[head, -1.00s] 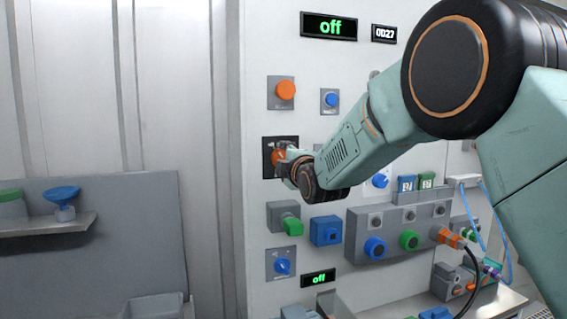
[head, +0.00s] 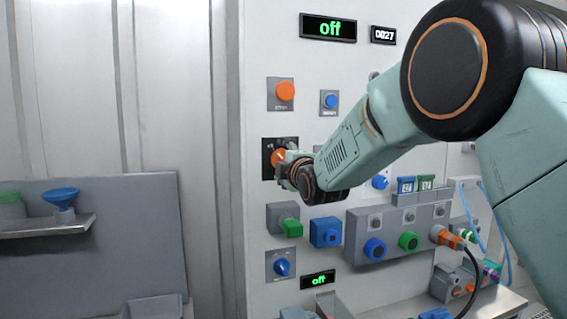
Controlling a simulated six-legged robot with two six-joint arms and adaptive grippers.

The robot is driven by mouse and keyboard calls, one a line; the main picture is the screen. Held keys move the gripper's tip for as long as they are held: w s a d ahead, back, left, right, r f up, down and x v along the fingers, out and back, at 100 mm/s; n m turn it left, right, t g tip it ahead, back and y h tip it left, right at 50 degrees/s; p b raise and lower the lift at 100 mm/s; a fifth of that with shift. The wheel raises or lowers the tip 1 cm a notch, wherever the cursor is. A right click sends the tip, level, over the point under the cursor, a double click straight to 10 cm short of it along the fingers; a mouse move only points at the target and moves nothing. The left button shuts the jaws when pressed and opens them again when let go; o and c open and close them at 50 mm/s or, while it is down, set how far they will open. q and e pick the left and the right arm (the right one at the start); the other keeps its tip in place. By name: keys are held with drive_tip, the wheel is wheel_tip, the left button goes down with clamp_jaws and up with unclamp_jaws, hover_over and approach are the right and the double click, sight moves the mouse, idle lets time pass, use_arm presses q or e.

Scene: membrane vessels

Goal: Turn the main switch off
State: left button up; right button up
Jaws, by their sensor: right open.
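The main switch (head: 278,158) is an orange rotary knob on a black square plate, on the white panel left of my right arm. My right gripper (head: 284,158) is open at the knob, its fingers partly over the plate. The gripper covers the knob's right part, so I cannot tell whether the fingers touch it. My left gripper is not in view.
A grey box (head: 398,232) with coloured connectors sits lower right. A shelf (head: 50,228) with a blue funnel stands at left.

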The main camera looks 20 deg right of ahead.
drive_tip(key=s, duration=1.2)
drive_tip(key=shift+d, duration=0.2)
